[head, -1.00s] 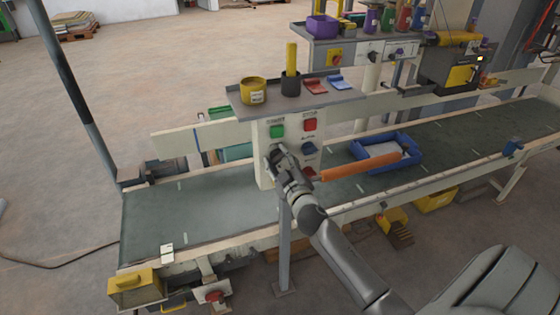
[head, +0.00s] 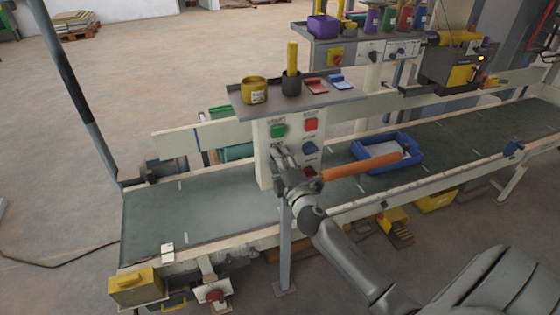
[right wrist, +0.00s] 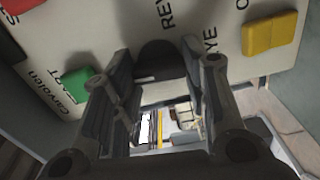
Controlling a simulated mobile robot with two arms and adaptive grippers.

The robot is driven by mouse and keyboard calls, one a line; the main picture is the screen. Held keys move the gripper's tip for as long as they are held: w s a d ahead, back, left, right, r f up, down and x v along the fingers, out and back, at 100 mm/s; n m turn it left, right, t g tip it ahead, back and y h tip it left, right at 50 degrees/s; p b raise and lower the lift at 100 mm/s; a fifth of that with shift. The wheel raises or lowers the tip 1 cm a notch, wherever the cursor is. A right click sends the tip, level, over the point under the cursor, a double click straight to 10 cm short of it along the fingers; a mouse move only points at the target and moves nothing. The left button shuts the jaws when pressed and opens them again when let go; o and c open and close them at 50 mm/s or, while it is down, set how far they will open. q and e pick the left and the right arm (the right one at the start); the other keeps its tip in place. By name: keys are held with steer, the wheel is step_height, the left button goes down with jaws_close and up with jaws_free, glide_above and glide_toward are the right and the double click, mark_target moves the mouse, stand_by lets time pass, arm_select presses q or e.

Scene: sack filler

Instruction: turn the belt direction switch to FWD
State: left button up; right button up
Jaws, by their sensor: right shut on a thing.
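The control panel (head: 264,165) is a cream upright box beside the belt, with a green button (head: 278,131), a red button (head: 310,124) and a blue knob (head: 309,148). My right gripper (head: 279,150) is at the panel's left side, below the green button, and hides the switch there. In the right wrist view a dark round knob (right wrist: 160,62) with a light mark sits between the fingers, which are shut on it. The letters REV show beside it. My left gripper is not in view.
A shelf (head: 310,98) above the panel holds cups and small scoops. An orange bar (head: 360,166) reaches from beside my right wrist to a blue tray (head: 418,160) on the green belt (head: 200,210). The belt's left part is clear.

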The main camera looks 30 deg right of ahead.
steer(key=shift+n, duration=0.7)
steer(key=o, duration=1)
steer(key=shift+s, duration=0.1)
steer(key=v, duration=1.1)
steer(key=shift+s+a, duration=0.2)
steer(key=shift+s, duration=0.2)
steer(key=shift+f, duration=0.1)
